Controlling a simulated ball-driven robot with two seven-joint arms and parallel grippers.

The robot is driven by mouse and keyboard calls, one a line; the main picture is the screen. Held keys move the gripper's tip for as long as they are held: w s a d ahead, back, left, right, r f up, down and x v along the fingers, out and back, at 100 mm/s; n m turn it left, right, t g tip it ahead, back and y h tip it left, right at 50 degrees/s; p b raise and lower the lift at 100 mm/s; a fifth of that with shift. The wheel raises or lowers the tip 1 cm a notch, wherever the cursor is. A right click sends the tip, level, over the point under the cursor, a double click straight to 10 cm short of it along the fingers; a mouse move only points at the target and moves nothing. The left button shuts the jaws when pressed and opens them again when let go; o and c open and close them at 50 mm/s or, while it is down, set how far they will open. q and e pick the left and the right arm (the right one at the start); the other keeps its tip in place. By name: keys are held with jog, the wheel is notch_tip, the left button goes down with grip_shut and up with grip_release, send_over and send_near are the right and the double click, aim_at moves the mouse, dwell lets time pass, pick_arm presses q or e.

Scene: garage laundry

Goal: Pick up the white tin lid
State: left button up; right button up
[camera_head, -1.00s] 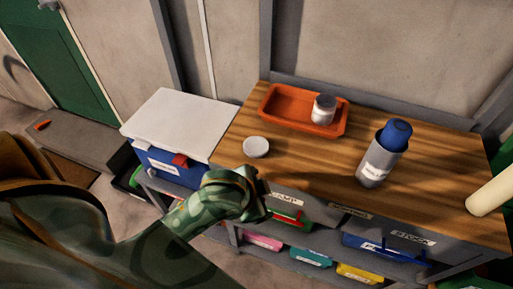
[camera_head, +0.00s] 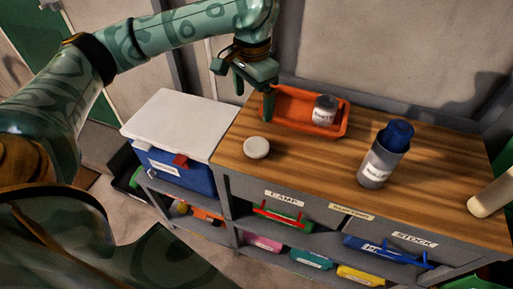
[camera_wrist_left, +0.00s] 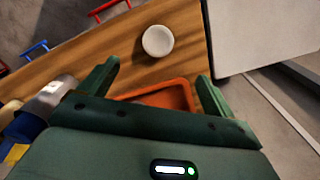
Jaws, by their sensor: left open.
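The white tin lid (camera_head: 256,147) is a small round disc lying flat on the wooden bench top (camera_head: 330,170), near its left front edge. It also shows in the left wrist view (camera_wrist_left: 158,41), beyond the fingertips and between their lines. My left gripper (camera_head: 254,98) is above the bench, near the left end of the orange tray, behind and above the lid. It also shows in the left wrist view (camera_wrist_left: 160,80), with its fingers apart and nothing between them. It does not touch the lid. My right gripper is not in view.
An orange tray (camera_head: 345,124) holding a labelled tin (camera_head: 324,110) stands at the back of the bench. A grey bottle with a blue cap (camera_head: 379,160) stands to the right. A blue cooler with a white top (camera_head: 178,122) adjoins the left end. Bench around the lid is clear.

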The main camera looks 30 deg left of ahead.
pick_arm(q)
jog(key=b, duration=0.6)
send_over(255, 146)
notch_tip(255, 146, down, 11)
jog(key=shift+a+r, duration=0.1)
jog(key=shift+r, duration=0.1)
notch_tip(255, 146, down, 5)
jog(key=b, duration=0.5)
jog(key=shift+w+f, duration=0.1)
jog(key=shift+f, duration=0.1)
jog(key=shift+r, duration=0.2)
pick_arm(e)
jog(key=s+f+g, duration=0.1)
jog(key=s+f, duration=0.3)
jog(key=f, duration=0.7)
pick_arm(q)
jog(key=shift+c, duration=0.7)
jog(key=c, duration=0.9)
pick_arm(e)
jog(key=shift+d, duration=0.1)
